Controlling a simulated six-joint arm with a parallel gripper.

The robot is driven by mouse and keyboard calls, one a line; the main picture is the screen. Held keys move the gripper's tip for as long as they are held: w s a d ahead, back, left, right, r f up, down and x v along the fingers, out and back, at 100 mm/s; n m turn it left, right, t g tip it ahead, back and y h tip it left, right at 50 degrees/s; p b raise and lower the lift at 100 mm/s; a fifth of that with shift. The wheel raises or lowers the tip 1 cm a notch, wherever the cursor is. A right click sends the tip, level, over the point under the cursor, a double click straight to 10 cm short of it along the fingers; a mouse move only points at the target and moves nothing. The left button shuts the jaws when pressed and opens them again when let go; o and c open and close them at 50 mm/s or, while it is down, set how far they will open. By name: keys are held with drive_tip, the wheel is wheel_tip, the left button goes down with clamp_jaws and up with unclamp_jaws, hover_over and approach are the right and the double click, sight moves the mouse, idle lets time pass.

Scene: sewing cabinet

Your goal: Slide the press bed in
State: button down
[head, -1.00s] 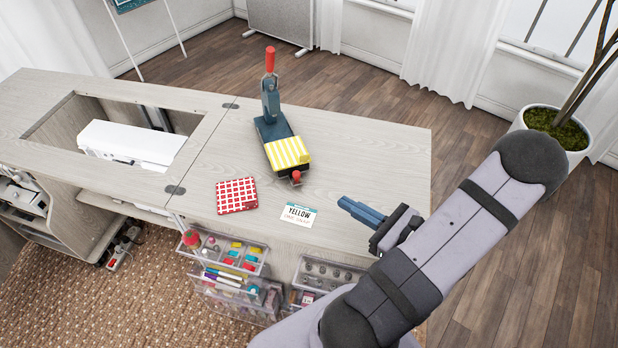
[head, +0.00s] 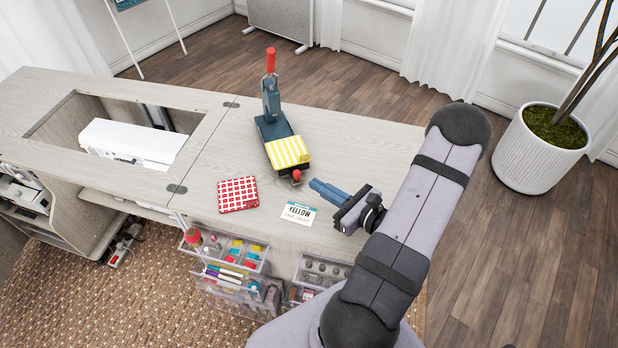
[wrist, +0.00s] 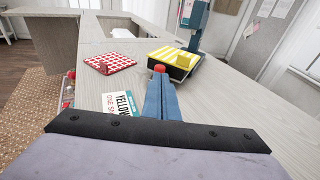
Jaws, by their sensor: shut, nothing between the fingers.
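The press stands on the cabinet top, with a dark blue-grey body (head: 271,103) and a raised red-tipped lever (head: 270,60). Its bed (head: 288,152) carries yellow-and-white striped cloth and sticks out toward the front, with a red knob (head: 296,176) at its near end. In the wrist view the striped bed (wrist: 172,56) and red knob (wrist: 159,69) show just beyond my fingertips. My gripper (head: 314,184) is shut and empty, just right of and nearer than the knob, apparently low over the table. Whether the fingertips touch the knob cannot be told.
A red-and-white checked cloth (head: 238,194) lies left of the press. A card reading "YELLOW" (head: 299,214) lies beside my gripper. Clear drawers (head: 232,290) with sewing supplies hang at the front edge. The top right of the press is clear.

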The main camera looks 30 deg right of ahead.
sight(305, 158)
drive_tip(key=shift+p+x, duration=0.45)
drive_tip(key=shift+x, duration=1.65)
drive_tip(key=w, duration=0.2)
drive_tip(key=w+d+b, duration=0.1)
drive_tip(key=w, duration=0.2)
drive_tip(key=w+b, duration=0.1)
drive_tip(key=w, duration=0.2)
drive_tip(key=shift+w+d+f, duration=0.15)
drive_tip(key=shift+w+d, duration=0.1)
drive_tip(key=shift+w+d+r, duration=0.1)
drive_tip(key=shift+w+r, duration=0.15)
drive_tip(key=shift+w, duration=0.05)
drive_tip(key=shift+s+d, duration=0.1)
drive_tip(key=b+v, duration=0.1)
drive_tip(key=v, duration=1.3)
drive_tip(key=shift+f, duration=0.1)
